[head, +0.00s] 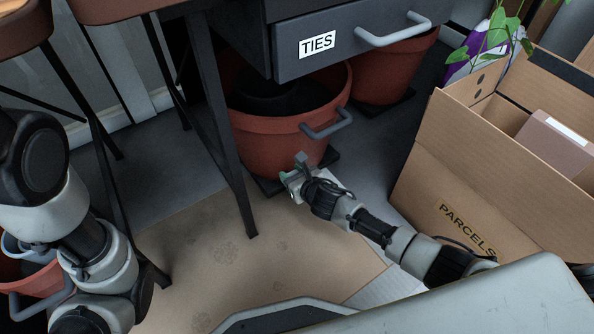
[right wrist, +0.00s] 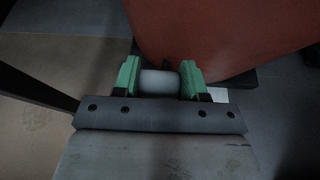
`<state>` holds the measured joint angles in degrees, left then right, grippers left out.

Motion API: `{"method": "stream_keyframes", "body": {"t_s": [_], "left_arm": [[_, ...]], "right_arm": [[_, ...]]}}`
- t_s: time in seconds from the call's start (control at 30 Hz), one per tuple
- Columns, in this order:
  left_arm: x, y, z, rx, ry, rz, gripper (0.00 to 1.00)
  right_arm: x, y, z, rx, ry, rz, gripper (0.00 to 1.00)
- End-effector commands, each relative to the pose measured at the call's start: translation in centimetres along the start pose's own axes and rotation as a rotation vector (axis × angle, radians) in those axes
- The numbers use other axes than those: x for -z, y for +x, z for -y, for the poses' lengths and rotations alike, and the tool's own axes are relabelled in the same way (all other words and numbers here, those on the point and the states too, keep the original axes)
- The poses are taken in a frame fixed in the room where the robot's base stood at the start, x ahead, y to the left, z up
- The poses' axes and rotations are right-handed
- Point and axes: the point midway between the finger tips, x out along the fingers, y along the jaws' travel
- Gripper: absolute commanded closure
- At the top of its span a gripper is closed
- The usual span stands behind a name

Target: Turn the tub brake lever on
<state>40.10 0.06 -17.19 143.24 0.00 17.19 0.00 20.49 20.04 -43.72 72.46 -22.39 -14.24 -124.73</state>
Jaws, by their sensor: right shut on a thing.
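A terracotta tub (head: 275,145) with a grey side handle (head: 327,124) stands on a dark square base (head: 270,187) under the drawer marked TIES. My right gripper (head: 291,178) is low at the tub's front, by the base. In the right wrist view, its green-padded fingers (right wrist: 160,80) are shut on a short grey rounded bar, the brake lever (right wrist: 160,83), just in front of the tub wall (right wrist: 215,35). The rest of the lever is hidden, so its setting cannot be told. My left arm shows at the left, but its gripper is out of view.
A cardboard box marked PARCELS (head: 455,190) stands close to the right of my right arm. The drawer (head: 360,35) overhangs the tub, and a dark table leg (head: 225,165) stands left of it. A flat brown sheet (head: 190,250) covers the floor in front.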

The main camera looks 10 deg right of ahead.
Motion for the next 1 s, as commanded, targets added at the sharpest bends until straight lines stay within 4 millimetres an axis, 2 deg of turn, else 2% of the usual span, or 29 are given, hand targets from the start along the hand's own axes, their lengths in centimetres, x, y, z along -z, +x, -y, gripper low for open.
{"method": "stream_keyframes", "body": {"t_s": [0.03,0.2,1.0], "left_arm": [[0.0,0.1,0.0,0.001,0.000,0.000,0.55],[-0.1,0.3,0.1,0.003,-0.001,0.000,0.55],[-0.1,0.4,0.1,0.002,-0.001,0.000,0.55]], "right_arm": [[1.3,-0.2,-0.1,0.005,0.000,-0.023,1.00],[1.8,-0.5,-0.1,0.005,0.000,-0.022,1.00],[3.1,-0.9,-0.1,0.004,-0.001,-0.021,1.00]]}}
